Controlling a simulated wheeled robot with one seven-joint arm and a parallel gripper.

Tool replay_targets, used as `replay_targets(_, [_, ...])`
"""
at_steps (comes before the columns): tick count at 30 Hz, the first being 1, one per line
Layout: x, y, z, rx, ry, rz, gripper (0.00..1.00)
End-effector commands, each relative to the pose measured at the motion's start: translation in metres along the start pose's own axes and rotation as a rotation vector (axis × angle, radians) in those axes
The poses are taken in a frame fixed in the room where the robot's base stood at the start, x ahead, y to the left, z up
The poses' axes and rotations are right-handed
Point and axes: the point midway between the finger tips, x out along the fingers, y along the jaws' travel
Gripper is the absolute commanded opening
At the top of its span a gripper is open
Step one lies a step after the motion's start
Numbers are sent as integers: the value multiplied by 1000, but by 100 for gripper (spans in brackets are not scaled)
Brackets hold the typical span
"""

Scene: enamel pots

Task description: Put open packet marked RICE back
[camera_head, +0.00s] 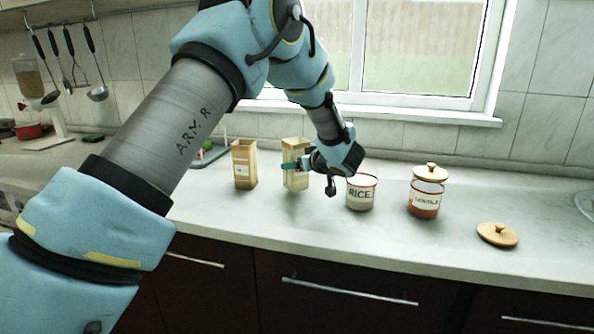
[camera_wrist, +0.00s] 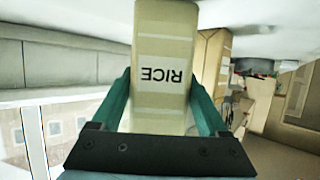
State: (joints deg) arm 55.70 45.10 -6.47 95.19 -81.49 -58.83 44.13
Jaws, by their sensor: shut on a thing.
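The packet marked RICE (camera_wrist: 163,45) is a pale tan packet with a white label. In the wrist view it stands between the green fingers of my gripper (camera_wrist: 163,105), and its label appears upside down. In the head view this packet (camera_head: 296,176) is upright on or just above the counter, and I cannot tell whether its base touches. My gripper (camera_head: 291,166) is shut on it from the right side. The finger on the far side is hidden in the head view.
A brown packet (camera_head: 244,165) stands just left. An open enamel pot marked RICE (camera_head: 361,194) is close on the right, then a lidded pot marked LENTILS (camera_head: 426,197). A loose wooden lid (camera_head: 497,234) lies further right. The counter's front strip (camera_head: 300,222) is clear.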

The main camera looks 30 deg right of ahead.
Motion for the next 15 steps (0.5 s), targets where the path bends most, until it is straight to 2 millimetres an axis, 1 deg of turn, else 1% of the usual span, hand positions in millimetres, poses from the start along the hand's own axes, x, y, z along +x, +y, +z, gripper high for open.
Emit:
replay_targets(1, [3, 0, 7, 4, 0, -1, 0])
replay_targets(4, [7, 0, 16, 2, 1, -1, 0])
replay_targets(15, [9, 0, 20, 0, 2, -1, 0])
